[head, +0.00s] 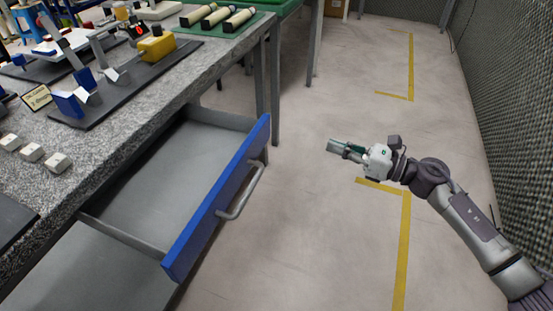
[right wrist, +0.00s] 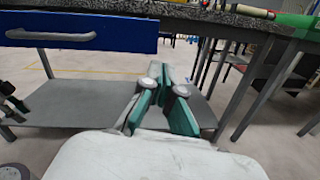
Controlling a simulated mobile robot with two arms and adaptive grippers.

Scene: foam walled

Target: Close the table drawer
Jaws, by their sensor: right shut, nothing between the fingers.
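The table drawer (head: 222,200) is pulled out from under the grey speckled table (head: 150,107). It has a blue front, a grey metal handle (head: 243,192) and a grey inside that looks empty. My right gripper (head: 333,145) is to the right of the drawer front, apart from it over open floor. It is shut and empty. In the right wrist view the fingers (right wrist: 160,72) point toward the table, and the blue drawer front (right wrist: 90,30) with its handle (right wrist: 50,35) is at upper left.
The tabletop holds a yellow block (head: 157,45), white blocks (head: 31,152) and blue parts. A grey lower shelf (head: 88,262) lies under the drawer. Floor with yellow lines is free between drawer and wall.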

